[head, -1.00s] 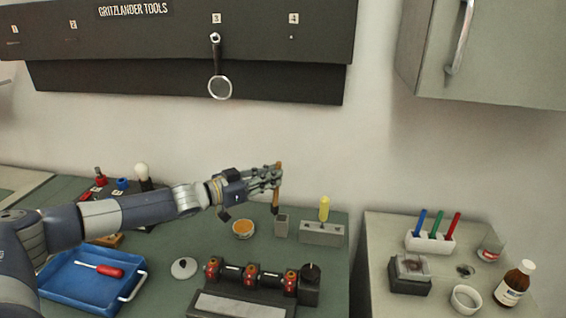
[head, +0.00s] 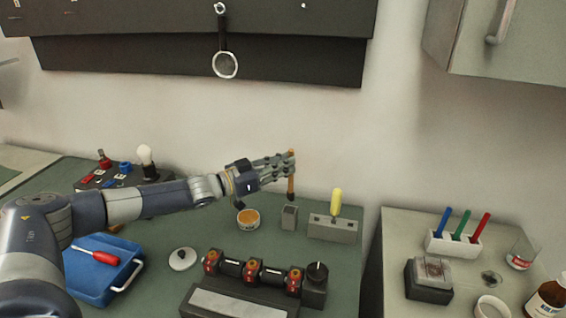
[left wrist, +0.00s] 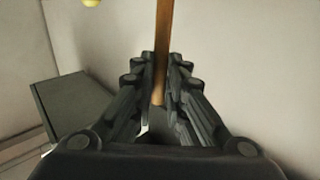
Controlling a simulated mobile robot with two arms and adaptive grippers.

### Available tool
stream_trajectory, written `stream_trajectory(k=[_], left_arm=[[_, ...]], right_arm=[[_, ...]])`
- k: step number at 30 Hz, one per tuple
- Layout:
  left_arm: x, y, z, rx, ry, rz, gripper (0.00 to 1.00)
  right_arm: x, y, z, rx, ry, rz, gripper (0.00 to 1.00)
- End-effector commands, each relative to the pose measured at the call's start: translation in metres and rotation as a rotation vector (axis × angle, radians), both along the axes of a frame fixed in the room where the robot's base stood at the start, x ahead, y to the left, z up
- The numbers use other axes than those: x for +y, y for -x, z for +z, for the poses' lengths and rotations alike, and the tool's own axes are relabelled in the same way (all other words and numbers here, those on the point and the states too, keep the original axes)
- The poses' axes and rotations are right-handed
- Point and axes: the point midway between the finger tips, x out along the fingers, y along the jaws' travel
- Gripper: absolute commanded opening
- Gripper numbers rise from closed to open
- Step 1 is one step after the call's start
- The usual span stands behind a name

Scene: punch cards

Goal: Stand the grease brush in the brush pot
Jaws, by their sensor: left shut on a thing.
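The grease brush (head: 291,184) has a thin brown wooden handle and a dark lower end. My left gripper (head: 289,161) is shut on its handle and holds it nearly upright, dark end down. The small grey square brush pot (head: 289,218) stands on the green bench, and the brush's lower end appears just above its top. I cannot tell the exact gap or depth. In the left wrist view the handle (left wrist: 163,50) stands between the fingers (left wrist: 161,75); the pot is hidden there. My right gripper is not in view.
A grey block (head: 333,230) with a yellow-handled tool is right of the pot. An orange-filled tin (head: 248,219) is to its left. A roller device (head: 252,273) stands in front. A blue tray (head: 100,272) lies left. A side table (head: 395,225) is at right.

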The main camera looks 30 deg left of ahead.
Motion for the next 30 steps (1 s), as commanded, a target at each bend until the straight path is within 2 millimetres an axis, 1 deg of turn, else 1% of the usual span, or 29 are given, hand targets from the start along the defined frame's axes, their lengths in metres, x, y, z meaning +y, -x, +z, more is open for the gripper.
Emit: stream_trajectory(k=[1, 2, 3, 5, 8, 9, 15, 18, 23, 27, 30], left_arm=[[0.000, 0.000, -0.007, 0.001, 0.000, 0.000, 0.00], [0.000, 0.000, -0.009, 0.001, 0.000, 0.000, 0.00], [0.000, 0.000, -0.013, 0.001, 0.002, 0.000, 0.00], [0.000, 0.000, -0.017, 0.001, 0.002, 0.000, 0.00], [0.000, 0.000, -0.026, 0.000, 0.001, 0.000, 0.00], [0.000, 0.000, -0.030, 0.000, 0.001, 0.000, 0.00], [0.000, 0.000, -0.045, 0.000, 0.001, 0.000, 0.00], [0.000, 0.000, -0.053, -0.001, 0.001, 0.000, 0.00], [0.000, 0.000, -0.066, 0.000, 0.001, 0.000, 0.00], [0.000, 0.000, -0.075, 0.001, 0.001, 0.000, 0.00], [0.000, 0.000, -0.078, 0.000, 0.001, 0.000, 0.00]], right_arm=[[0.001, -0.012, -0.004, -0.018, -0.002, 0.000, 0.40], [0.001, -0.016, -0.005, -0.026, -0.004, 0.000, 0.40], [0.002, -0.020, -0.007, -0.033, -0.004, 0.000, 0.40], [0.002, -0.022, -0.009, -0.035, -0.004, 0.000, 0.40], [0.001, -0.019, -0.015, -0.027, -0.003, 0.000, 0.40], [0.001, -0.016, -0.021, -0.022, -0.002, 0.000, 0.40], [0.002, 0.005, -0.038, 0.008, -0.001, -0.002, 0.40], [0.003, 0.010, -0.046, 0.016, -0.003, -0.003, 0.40], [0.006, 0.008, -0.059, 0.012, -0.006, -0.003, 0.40], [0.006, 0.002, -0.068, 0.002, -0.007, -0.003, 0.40], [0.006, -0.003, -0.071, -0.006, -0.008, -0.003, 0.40]])
